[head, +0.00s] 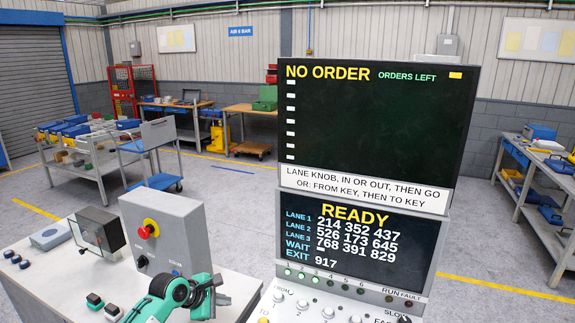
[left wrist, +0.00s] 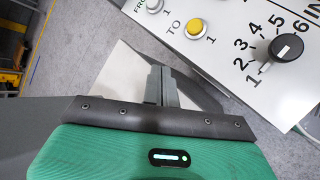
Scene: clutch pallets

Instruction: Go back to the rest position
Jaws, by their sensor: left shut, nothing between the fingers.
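My left gripper (head: 216,290) is at the bottom of the head view, in front of the grey control box and to the left of the panel's lower knobs. In the left wrist view its fingers (left wrist: 159,82) are shut with nothing between them. They point past the panel's edge, apart from the black selector knob (left wrist: 286,47) and the yellow button (left wrist: 195,27). My right gripper is not in view.
The tall panel (head: 364,197) reads NO ORDER and READY. The grey box (head: 165,232) with a red stop button (head: 147,229) stands on the white table (head: 45,290). Carts (head: 90,160) and a right-hand bench (head: 535,205) stand farther back; open floor lies between.

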